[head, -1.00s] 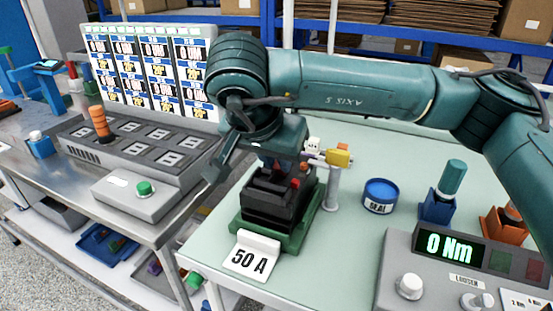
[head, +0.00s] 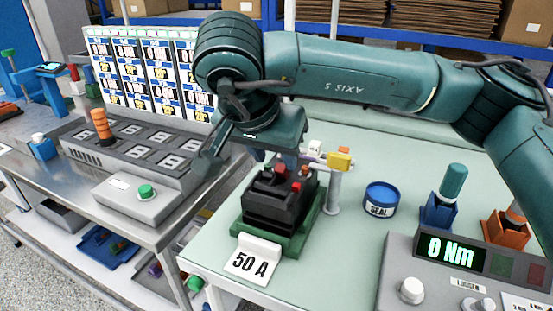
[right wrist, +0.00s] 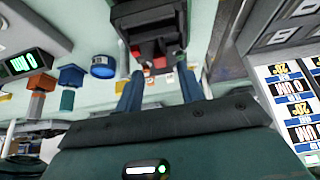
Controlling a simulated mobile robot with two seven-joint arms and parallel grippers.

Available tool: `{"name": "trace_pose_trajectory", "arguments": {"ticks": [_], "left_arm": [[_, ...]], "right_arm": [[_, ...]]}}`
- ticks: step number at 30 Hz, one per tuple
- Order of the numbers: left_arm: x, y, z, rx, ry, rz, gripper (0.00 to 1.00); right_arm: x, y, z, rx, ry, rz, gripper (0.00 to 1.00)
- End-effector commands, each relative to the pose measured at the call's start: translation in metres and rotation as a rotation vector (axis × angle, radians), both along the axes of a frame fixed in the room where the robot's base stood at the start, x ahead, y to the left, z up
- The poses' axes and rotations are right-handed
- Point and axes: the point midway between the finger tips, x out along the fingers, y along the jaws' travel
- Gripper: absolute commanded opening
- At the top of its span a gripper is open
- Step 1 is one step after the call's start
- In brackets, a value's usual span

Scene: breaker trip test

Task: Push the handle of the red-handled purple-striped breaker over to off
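A black breaker (head: 275,209) with small red parts on top sits upright in a green holder (head: 285,243) behind a "50 A" sign (head: 252,262). Its red parts (head: 281,169) show just below my right gripper (head: 281,160); I cannot make out a purple stripe. In the right wrist view the black breaker (right wrist: 148,22) lies beyond the two blue fingers of my right gripper (right wrist: 160,90). The fingers are apart with nothing between them. My left gripper is not in view.
A post with a yellow top (head: 340,162) stands close to the right of the breaker. A blue "SEAL" tin (head: 382,199), a teal-handled tool (head: 453,182) and a "0 Nm" console (head: 450,249) are further right. A grey panel with a green button (head: 146,191) is left.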

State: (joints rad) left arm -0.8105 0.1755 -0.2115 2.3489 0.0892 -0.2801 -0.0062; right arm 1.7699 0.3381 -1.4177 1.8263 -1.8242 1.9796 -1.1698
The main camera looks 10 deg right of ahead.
Motion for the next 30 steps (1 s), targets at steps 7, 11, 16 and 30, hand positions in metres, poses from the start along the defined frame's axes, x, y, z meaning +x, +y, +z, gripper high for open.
{"name": "trace_pose_trajectory", "arguments": {"ticks": [7,11,16,30], "left_arm": [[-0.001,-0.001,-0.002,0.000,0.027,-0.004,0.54],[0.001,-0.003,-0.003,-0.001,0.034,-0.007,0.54],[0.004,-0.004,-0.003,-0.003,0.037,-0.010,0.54],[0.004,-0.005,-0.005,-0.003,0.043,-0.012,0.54]], "right_arm": [[-0.024,0.017,0.053,-0.001,-0.008,0.001,0.38],[-0.034,0.024,0.072,-0.001,-0.005,0.000,0.38],[-0.041,0.028,0.086,0.000,-0.002,0.000,0.38],[-0.043,0.029,0.088,-0.001,-0.001,0.000,0.38]]}}
